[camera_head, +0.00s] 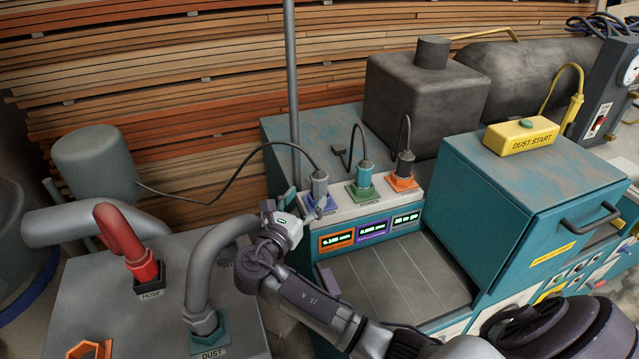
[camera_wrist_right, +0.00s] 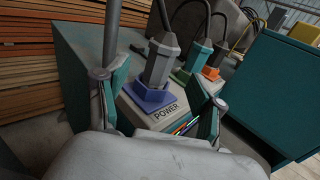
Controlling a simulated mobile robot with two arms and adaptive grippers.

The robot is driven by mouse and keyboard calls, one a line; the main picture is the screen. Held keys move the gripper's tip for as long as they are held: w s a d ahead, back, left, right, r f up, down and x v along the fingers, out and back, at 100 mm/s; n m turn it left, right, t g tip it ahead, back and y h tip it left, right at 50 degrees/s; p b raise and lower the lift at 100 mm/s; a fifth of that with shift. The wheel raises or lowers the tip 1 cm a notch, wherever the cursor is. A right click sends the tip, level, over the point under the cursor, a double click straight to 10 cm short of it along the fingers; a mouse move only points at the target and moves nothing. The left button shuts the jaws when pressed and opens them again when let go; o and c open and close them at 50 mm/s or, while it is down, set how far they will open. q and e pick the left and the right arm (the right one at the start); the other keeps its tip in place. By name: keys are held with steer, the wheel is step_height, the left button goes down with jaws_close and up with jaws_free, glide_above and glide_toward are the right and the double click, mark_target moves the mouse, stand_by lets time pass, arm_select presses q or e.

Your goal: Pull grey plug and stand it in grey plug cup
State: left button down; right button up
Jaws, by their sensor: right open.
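The grey plug (camera_head: 319,185) stands upright in a blue-purple socket (camera_head: 327,207) at the left end of a row of sockets on the teal machine. In the right wrist view the grey plug (camera_wrist_right: 162,58) rises from its socket (camera_wrist_right: 150,97), marked POWER. My right gripper (camera_head: 302,200) is just left of and in front of the plug. Its open fingers (camera_wrist_right: 160,92) are on either side of the plug in the wrist view, with no visible contact. I cannot pick out a grey plug cup. My left gripper is not in view.
A teal plug (camera_head: 363,175) and a black plug (camera_head: 404,165) stand to the right, with cables arching above. A vertical grey pole (camera_head: 291,90) rises close behind the gripper. A red hose (camera_head: 125,240) and an orange hexagonal ring (camera_head: 90,349) are at lower left.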

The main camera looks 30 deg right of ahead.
mark_target(316, 187)
steer(key=shift+x, duration=1.05)
steer(key=p+x, duration=0.1)
steer(key=x, duration=0.4)
steer(key=shift+f+p, duration=0.15)
steer(key=shift+p, duration=0.2)
steer(key=shift+d+f, duration=0.1)
steer(key=shift+d, duration=0.05)
steer(key=shift+c, duration=0.8)
steer(key=c, duration=1.1)
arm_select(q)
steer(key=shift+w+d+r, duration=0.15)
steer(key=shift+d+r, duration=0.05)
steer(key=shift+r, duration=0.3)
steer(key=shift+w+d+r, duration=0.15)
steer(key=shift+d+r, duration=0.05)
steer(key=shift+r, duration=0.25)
arm_select(e)
jaws_close()
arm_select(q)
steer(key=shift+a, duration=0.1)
